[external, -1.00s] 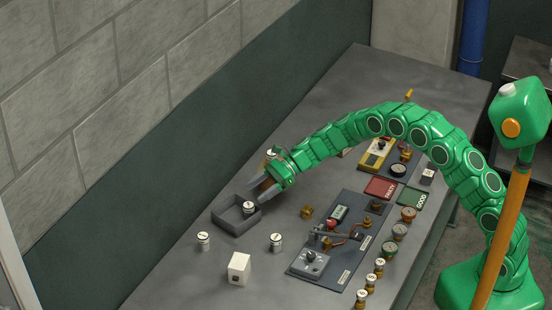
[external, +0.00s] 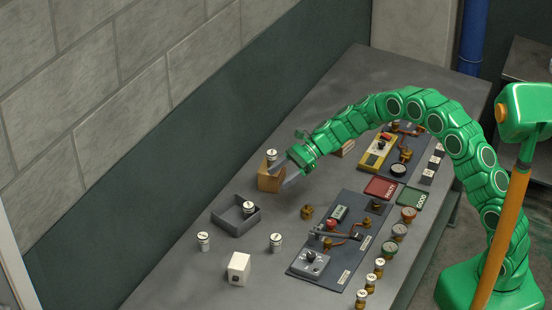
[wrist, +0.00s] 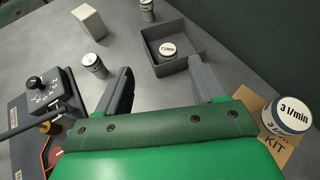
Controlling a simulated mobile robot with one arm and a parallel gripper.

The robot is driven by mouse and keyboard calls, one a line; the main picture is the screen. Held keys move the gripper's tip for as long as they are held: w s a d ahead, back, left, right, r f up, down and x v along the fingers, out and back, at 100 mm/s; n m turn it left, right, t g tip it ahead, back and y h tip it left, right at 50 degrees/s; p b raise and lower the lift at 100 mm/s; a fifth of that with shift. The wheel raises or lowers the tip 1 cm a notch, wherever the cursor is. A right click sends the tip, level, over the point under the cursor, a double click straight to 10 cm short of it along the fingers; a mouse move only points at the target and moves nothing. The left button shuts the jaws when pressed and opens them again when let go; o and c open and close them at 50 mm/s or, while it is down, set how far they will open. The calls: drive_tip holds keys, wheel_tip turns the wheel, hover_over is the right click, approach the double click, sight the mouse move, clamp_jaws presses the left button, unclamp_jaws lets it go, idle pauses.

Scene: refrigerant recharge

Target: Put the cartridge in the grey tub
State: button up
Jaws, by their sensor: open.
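The grey tub (external: 222,220) is a shallow open tray on the bench; it also shows in the wrist view (wrist: 183,66). A white cartridge (external: 249,208) with a dark band stands upright inside it, also seen in the wrist view (wrist: 168,49). My gripper (external: 282,176) is open and empty, behind and to the right of the tub and apart from that cartridge. In the wrist view its jaws (wrist: 160,86) are spread, with bare bench between them.
Another cartridge (external: 271,156), marked 3 l/min, stands on a brown KIT box (external: 271,181) close beside my gripper. Two loose cartridges (external: 203,241) (external: 275,242) and a white block (external: 239,268) stand in front of the tub. A panel (external: 343,245) lies to the right.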

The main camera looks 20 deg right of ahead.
drive_tip(key=s+d+r+n+h, duration=0.1)
drive_tip(key=s+d+r+n, duration=0.25)
drive_tip(key=d, duration=0.35)
drive_tip(key=s+d+r+n+h, duration=0.2)
drive_tip(key=s+d+r, duration=0.2)
drive_tip(key=d, duration=0.3)
drive_tip(key=s+d+r+n+h, duration=0.1)
drive_tip(key=s+d+n+h, duration=0.2)
drive_tip(key=s+d, duration=0.7)
drive_tip(key=s+d+r+n+t+h, duration=0.1)
drive_tip(key=s+d+n+h, duration=0.1)
drive_tip(key=s+d, duration=0.8)
drive_tip(key=s+d+n+h, duration=0.3)
drive_tip(key=s+d, duration=0.7)
drive_tip(key=d, duration=1.1)
drive_tip(key=shift+s+d+r+n+h, duration=0.25)
drive_tip(key=shift+d+r+n+h, duration=0.15)
drive_tip(key=shift+h, duration=0.4)
